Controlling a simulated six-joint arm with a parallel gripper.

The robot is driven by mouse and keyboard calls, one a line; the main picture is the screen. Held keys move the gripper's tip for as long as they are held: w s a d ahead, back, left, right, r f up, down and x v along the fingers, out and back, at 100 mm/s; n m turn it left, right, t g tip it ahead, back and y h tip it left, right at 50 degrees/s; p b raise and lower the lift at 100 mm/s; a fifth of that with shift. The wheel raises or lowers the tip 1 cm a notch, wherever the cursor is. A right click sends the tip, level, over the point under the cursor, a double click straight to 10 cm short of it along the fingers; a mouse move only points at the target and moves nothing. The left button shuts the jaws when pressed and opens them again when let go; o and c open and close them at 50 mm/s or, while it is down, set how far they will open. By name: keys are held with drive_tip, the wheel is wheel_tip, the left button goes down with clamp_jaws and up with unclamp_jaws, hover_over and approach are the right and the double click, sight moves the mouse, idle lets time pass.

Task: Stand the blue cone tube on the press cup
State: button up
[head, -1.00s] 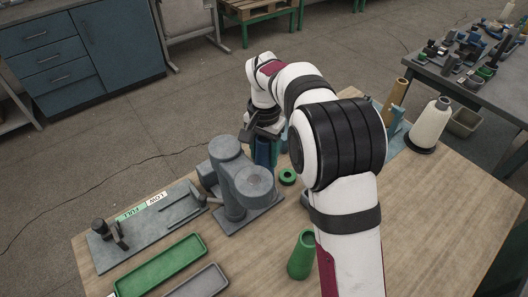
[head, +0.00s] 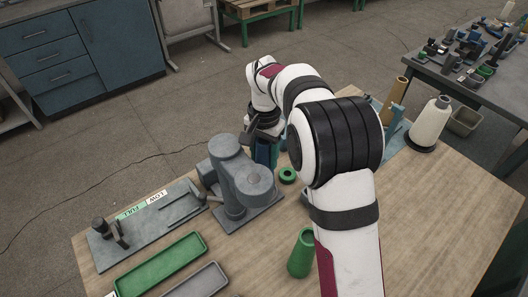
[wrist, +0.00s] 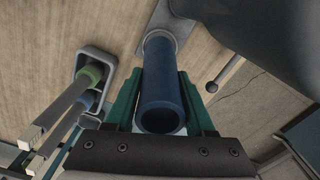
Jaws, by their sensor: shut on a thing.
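My gripper (wrist: 163,105) has green fingers shut on the sides of the blue cone tube (wrist: 161,95). In the wrist view the tube's open end faces the camera and its other end points away, toward a pale ring that looks like the press cup (wrist: 153,37). The tube overlaps this ring; I cannot tell whether they touch. In the head view my gripper (head: 264,150) is beside the grey press (head: 235,182), which partly hides it. The cup cannot be made out there.
A green tray (head: 160,266) and a grey tray (head: 198,281) lie in front. A FULL/LOW gauge plate (head: 130,236) is at left. A white yarn cone (head: 430,124) is at right.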

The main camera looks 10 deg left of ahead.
drive_tip(key=shift+f, duration=1)
idle(0.4)
drive_tip(key=o, duration=1.3)
drive_tip(key=shift+o, duration=0.2)
wheel_tip(320, 180, up, 16)
drive_tip(key=shift+f, duration=0.2)
drive_tip(key=shift+r, duration=0.15)
